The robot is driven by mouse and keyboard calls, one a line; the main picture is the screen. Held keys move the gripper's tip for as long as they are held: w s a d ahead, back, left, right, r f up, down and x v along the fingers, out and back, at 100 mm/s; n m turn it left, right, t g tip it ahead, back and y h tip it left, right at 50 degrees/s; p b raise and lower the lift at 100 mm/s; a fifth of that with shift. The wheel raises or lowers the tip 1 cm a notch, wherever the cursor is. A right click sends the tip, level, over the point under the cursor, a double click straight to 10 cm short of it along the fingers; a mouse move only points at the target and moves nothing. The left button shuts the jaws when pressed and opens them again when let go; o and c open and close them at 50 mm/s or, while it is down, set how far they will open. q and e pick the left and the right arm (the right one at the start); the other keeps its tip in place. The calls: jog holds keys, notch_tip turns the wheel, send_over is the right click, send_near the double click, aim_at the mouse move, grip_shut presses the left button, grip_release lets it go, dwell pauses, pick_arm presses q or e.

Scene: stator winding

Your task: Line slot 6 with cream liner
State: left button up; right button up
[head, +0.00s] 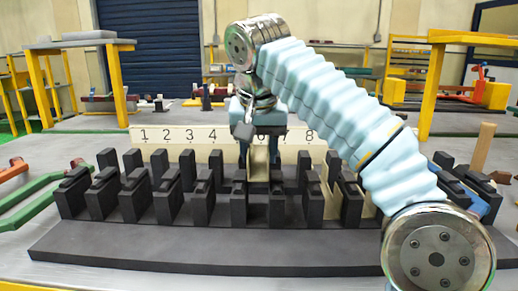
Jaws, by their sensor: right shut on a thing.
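The dark stator block (160,262) lies across the bench with two rows of black teeth. A cream number strip (178,136) stands behind it; 1 to 4 and 8 are readable, while my arm covers part of the middle. My left gripper is out of view.
Cream pieces (333,188) show between teeth at the right, partly behind my right arm. A wooden handle (483,146) and a blue object (489,201) are at the right end. A green bar (40,195) lies left of the block. Yellow-legged stands (118,85) are behind.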

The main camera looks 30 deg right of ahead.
jog(key=shift+f+b, duration=0.45)
jog(key=shift+f, duration=0.2)
jog(key=shift+a+f, duration=0.1)
jog(key=shift+f, duration=0.05)
jog(key=o, duration=0.9)
jog(key=shift+r+p, duration=0.85)
jog(key=shift+p, duration=0.05)
